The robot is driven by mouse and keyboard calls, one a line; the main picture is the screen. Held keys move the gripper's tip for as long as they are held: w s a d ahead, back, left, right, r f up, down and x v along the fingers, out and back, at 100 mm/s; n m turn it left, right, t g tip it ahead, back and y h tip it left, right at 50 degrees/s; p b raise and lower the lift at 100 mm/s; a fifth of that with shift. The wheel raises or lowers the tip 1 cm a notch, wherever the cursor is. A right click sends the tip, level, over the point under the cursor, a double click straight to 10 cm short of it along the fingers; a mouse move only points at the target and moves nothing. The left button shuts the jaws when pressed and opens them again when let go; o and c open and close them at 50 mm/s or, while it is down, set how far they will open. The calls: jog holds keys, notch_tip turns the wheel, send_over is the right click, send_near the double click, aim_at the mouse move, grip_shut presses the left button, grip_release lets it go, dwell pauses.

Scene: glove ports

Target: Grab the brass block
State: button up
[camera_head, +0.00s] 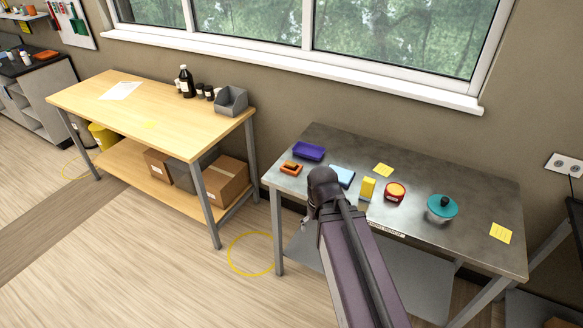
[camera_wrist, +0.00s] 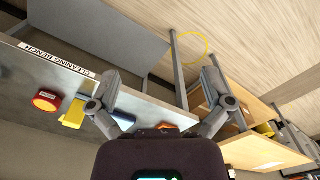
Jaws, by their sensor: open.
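The brass block (camera_head: 367,188) is a small upright yellow block on the grey metal bench, between a light blue item and a red round container. It also shows in the wrist view (camera_wrist: 73,113), left of my gripper and close to its left finger in the picture. My gripper (camera_wrist: 161,78) is open, its two fingers spread wide with nothing between them. It is apart from the block. In the head view my arm reaches up to the bench's front left, and its links hide the gripper's fingers.
The metal bench (camera_head: 455,182) also holds a purple tray (camera_head: 308,151), an orange item (camera_head: 291,168), the light blue item (camera_head: 342,176), the red container (camera_head: 395,192), a teal-lidded pot (camera_head: 441,207) and yellow notes. A wooden table (camera_head: 165,125) stands left, across a gap.

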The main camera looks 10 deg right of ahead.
jog(key=shift+f, duration=0.1)
jog(key=shift+c, duration=1.2)
notch_tip(320, 180, down, 4)
jog(key=b, duration=0.4)
jog(key=shift+f, duration=0.15)
jog(key=c, duration=0.4)
jog(key=shift+o, duration=0.2)
jog(key=shift+a, duration=0.1)
jog(key=shift+s, duration=0.1)
